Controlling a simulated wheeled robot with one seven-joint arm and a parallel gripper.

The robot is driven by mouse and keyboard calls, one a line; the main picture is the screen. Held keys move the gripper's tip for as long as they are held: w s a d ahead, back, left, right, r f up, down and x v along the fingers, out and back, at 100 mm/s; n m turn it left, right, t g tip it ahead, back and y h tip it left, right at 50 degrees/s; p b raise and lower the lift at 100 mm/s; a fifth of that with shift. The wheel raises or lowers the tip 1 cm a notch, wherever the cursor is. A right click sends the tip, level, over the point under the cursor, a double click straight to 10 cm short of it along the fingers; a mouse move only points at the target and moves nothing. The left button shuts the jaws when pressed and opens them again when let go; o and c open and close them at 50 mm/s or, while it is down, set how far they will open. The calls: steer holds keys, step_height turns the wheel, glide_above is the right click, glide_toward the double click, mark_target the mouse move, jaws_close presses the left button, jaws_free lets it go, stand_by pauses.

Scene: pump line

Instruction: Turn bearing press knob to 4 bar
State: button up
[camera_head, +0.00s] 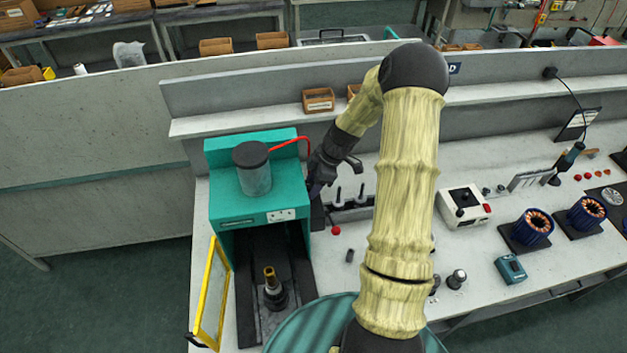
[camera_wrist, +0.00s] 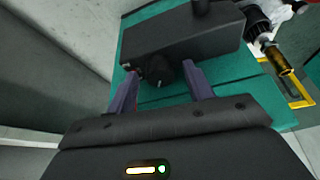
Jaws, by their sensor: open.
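The teal bearing press (camera_head: 225,200) stands at the left of the bench, with a dark cylinder on top and white labels or gauges (camera_head: 281,215) on its front, too small to read. My gripper (camera_head: 320,185) is at the press's right side. In the wrist view, my open gripper (camera_wrist: 161,78) has its two fingers on either side of a black round knob (camera_wrist: 163,70), which sticks out below a dark grey box (camera_wrist: 185,45) on the teal housing. I cannot tell whether the fingers touch the knob. Its setting is not readable, and the arm hides it in the head view.
The yellow-framed guard door (camera_head: 212,295) stands open at the press's left, with a shaft part (camera_head: 270,285) inside. A red hose (camera_head: 290,142) curves above my gripper. A tool rack (camera_head: 350,208) is close right. Motor stators (camera_head: 533,226) stand farther right.

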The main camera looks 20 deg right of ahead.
steer(key=c, duration=1)
steer(key=shift+f+m+b, duration=0.15)
steer(key=shift+m+b, duration=0.35)
steer(key=shift+b, duration=0.3)
steer(key=shift+m+h, duration=0.3)
steer(key=shift+r, duration=0.2)
steer(key=o, duration=1)
steer(key=b+v, duration=0.4)
steer(key=v, duration=1.3)
steer(key=shift+s+d, duration=0.2)
steer(key=shift+s, duration=0.2)
